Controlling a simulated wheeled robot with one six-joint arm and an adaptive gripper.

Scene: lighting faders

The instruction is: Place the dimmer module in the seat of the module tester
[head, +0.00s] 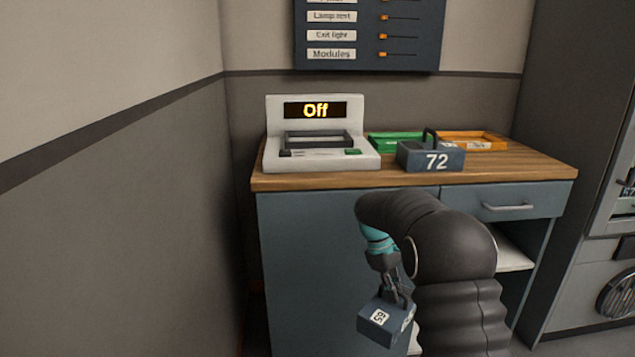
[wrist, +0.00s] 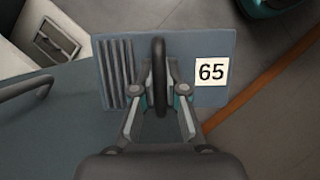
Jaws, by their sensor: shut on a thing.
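My gripper (head: 393,290) is shut on the handle of a blue-grey module (head: 378,325) labelled 65. It holds the module in front of the cabinet, below the worktop. In the wrist view the fingers (wrist: 160,92) close around the dark handle, and the module (wrist: 208,45) shows ribs on the left and the 65 label on the right. The light grey module tester (head: 372,162) stands on the left of the worktop, its display reading Off. Its dark-framed seat (head: 318,138) looks empty. Another module (head: 430,158), labelled 72, stands on the worktop right of the tester.
A green tray (head: 385,141) and an orange tray (head: 485,143) lie behind module 72 on the wooden worktop (head: 530,170). A dark fader panel (head: 366,35) hangs on the wall above. A drawer handle (head: 508,207) juts from the cabinet front. A wall stands close on the left.

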